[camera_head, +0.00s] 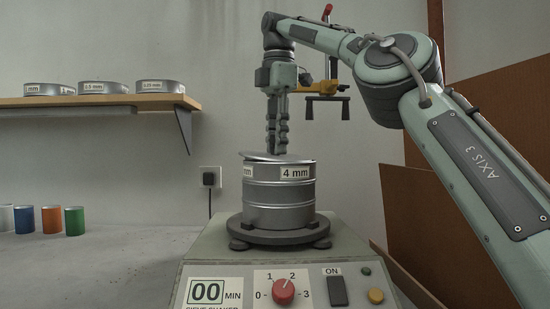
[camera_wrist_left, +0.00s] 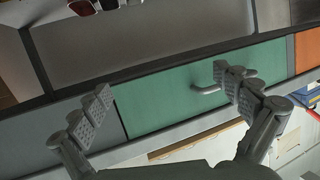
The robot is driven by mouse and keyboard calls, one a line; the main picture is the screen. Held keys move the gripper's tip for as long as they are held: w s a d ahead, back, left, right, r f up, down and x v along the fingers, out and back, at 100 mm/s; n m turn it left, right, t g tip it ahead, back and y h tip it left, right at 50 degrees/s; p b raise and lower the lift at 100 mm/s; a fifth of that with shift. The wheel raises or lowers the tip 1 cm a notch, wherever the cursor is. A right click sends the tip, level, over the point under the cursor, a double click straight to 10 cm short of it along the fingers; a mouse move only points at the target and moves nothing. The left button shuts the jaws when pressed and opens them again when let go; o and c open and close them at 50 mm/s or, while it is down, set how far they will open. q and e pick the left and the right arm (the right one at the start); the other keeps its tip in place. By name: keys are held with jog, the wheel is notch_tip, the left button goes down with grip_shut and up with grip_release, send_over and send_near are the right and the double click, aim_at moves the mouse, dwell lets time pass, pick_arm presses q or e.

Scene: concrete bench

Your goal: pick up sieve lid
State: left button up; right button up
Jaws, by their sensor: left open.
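The sieve lid (camera_head: 262,157) is a thin grey metal disc on top of the sieve stack (camera_head: 280,205), which is labelled 4 mm. It lies slightly tilted, its left edge raised above the rim. My right gripper (camera_head: 277,152) points straight down over the lid, its fingertips at the lid's top. The fingers are close together and hide the lid's middle, so I cannot tell whether they hold it. My left gripper (camera_wrist_left: 168,95) is open and empty in the left wrist view, away from the lid. It is not in the head view.
The stack stands on the sieve shaker (camera_head: 210,250), with a red knob (camera_head: 284,291) in front. A shelf (camera_head: 100,101) with several sieves is at the left. Coloured cups (camera_head: 50,220) stand on the bench. The left wrist view shows a green drawer front (camera_wrist_left: 165,95) with a handle.

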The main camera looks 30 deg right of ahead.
grip_shut()
